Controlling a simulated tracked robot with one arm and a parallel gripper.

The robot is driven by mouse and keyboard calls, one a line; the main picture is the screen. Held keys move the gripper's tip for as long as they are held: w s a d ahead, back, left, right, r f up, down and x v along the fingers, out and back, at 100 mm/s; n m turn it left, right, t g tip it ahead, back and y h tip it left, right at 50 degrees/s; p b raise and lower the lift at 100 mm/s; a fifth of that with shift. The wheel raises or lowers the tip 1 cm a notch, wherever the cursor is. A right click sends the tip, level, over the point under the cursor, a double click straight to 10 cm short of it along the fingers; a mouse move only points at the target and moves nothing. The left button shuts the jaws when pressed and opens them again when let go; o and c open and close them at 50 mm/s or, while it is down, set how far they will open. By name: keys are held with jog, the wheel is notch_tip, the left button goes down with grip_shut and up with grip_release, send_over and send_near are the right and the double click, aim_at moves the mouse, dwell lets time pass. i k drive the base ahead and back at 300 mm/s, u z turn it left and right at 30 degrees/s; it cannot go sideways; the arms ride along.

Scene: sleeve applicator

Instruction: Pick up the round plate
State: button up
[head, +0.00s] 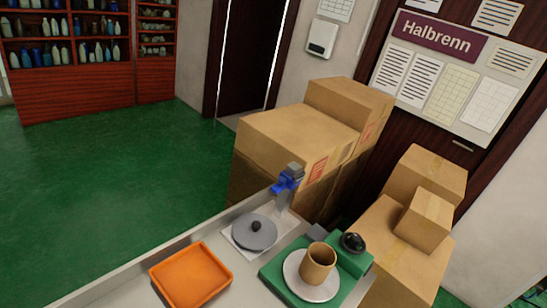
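A white round plate (296,281) lies on a green board (272,271) at the bottom of the head view. A tan cup (318,264) stands on it and hides part of its middle and far side. A grey round disc (247,239) with a black knob lies on a pale square pad (233,245) to the left. It is also round and flat, and I cannot tell for certain which of the two is the named plate. My gripper is not visible in this view.
An orange tray (191,275) sits on the bench at left. A blue-and-grey fixture (287,180) stands behind the grey disc. A black knob (353,242) is on the green block behind the cup. Cardboard boxes (296,134) crowd behind and right; green floor is open at left.

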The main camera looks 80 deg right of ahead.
aim_at(254, 231)
jog(key=z, duration=1.75)
